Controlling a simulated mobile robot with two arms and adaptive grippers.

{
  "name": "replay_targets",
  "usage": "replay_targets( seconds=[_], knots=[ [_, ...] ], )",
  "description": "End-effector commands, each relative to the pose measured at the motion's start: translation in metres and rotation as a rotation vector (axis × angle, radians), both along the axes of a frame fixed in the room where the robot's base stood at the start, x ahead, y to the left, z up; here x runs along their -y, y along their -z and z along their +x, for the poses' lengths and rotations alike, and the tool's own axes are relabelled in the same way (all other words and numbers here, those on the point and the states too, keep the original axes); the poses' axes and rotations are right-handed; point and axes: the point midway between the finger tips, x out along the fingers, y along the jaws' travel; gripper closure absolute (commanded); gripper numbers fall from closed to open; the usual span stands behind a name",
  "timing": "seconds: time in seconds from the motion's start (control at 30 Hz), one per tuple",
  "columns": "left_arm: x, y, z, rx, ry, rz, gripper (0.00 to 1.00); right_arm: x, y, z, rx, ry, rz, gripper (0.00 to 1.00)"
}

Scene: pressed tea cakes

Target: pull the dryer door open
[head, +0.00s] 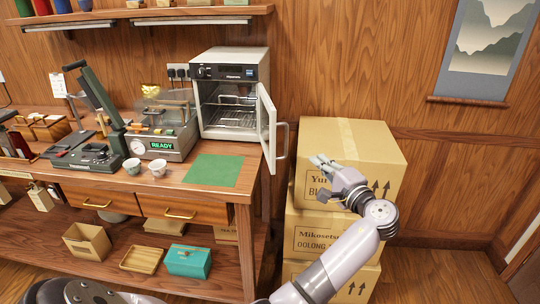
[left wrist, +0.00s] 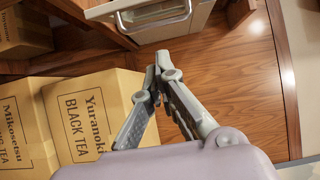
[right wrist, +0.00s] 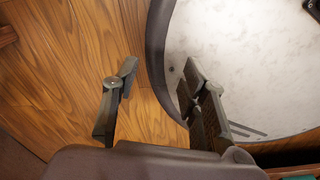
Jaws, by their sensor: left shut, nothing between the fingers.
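The dryer (head: 230,62) is a pale metal cabinet at the right end of the wooden bench. Its door (head: 267,125) stands wide open on the right side, showing wire racks inside. The door's bar handle (head: 283,142) faces right. The door also shows at the top of the left wrist view (left wrist: 165,32). My left gripper (head: 319,163) is in front of the stacked cartons, right of the handle and apart from it. In the left wrist view its fingertips (left wrist: 157,76) meet, with nothing between them. My right gripper (right wrist: 157,80) is open and empty.
Stacked tea cartons (head: 345,142) stand right of the bench, close to my left arm. A green mat (head: 213,171), two cups and a machine reading READY (head: 165,130) are on the bench. Floor at the far right is clear.

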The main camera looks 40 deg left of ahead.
Motion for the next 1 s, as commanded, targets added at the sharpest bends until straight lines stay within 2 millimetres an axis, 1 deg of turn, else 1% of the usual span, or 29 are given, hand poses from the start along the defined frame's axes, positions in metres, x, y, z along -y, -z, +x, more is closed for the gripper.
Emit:
replay_targets(
  seconds=[0.07,0.17,0.33,0.53,0.57,0.6,0.73,0.87,1.0],
  knots=[
    [-0.006,-0.003,0.002,0.009,0.0,-0.002,1.0,0.005,-0.003,0.002,0.002,-0.001,-0.006,0.6],
    [-0.019,-0.004,0.009,0.007,-0.002,0.0,1.0,0.011,-0.008,0.004,0.005,-0.003,-0.014,0.6],
    [-0.052,-0.005,0.024,0.004,-0.004,0.001,1.0,0.018,-0.017,0.006,0.009,-0.001,-0.022,0.6],
    [-0.089,-0.005,0.043,0.004,-0.003,0.0,1.0,0.019,-0.025,0.007,0.009,-0.001,-0.022,0.6],
    [-0.094,-0.004,0.043,0.002,-0.003,0.0,1.0,0.018,-0.028,0.007,0.009,-0.001,-0.022,0.6],
    [-0.097,-0.005,0.035,0.002,-0.003,0.0,1.0,0.018,-0.034,0.006,0.009,-0.001,-0.021,0.6],
    [-0.108,-0.003,0.021,0.003,-0.002,-0.001,1.0,0.014,-0.041,0.007,0.009,0.001,-0.018,0.6],
    [-0.113,-0.002,0.015,0.004,-0.001,-0.002,1.0,0.009,-0.044,0.007,0.009,0.002,-0.01,0.6],
    [-0.115,-0.001,0.013,0.004,0.0,-0.002,1.0,0.004,-0.044,0.006,0.008,0.002,-0.004,0.6]
  ],
)
